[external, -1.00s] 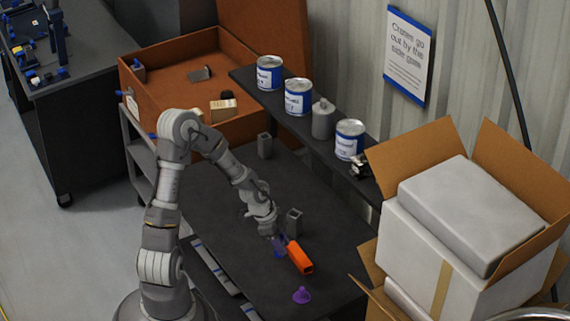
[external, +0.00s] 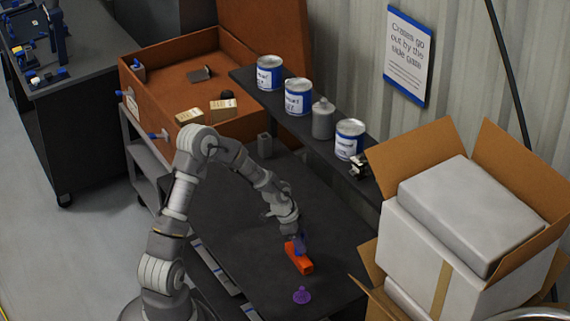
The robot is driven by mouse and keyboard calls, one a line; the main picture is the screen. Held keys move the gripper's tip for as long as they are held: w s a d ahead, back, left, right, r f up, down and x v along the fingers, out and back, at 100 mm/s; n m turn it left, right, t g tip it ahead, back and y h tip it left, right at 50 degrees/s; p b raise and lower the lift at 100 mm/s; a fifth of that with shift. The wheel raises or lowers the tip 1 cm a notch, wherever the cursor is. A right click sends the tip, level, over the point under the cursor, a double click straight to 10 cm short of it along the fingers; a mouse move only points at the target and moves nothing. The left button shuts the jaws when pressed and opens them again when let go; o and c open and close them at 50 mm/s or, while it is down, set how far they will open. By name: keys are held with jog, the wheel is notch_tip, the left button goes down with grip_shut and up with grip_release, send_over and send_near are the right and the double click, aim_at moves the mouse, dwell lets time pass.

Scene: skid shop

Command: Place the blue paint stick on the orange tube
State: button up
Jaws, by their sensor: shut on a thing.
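The orange tube (external: 300,263) lies on the dark bench top, near the front of the bench. The blue paint stick (external: 302,244) is small and dark blue-purple in the external view, at the tip of my gripper (external: 299,238). My gripper points down over the upper end of the tube and is shut on the stick. The stick overlaps the tube in the picture; I cannot tell whether they touch. The fingers hide part of the stick.
A purple funnel-like piece (external: 302,295) stands in front of the tube. A grey block (external: 265,146) stands farther back. Paint cans (external: 298,97) line the shelf behind, and an open carton (external: 425,270) stands at the right. The bench middle is mostly clear.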

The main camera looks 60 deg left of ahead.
jog(key=o, duration=1.1)
jog(key=shift+f, duration=0.1)
jog(key=shift+c, duration=0.2)
jog(key=p+v, duration=0.4)
jog(key=v, duration=0.8)
jog(key=shift+r, duration=0.25)
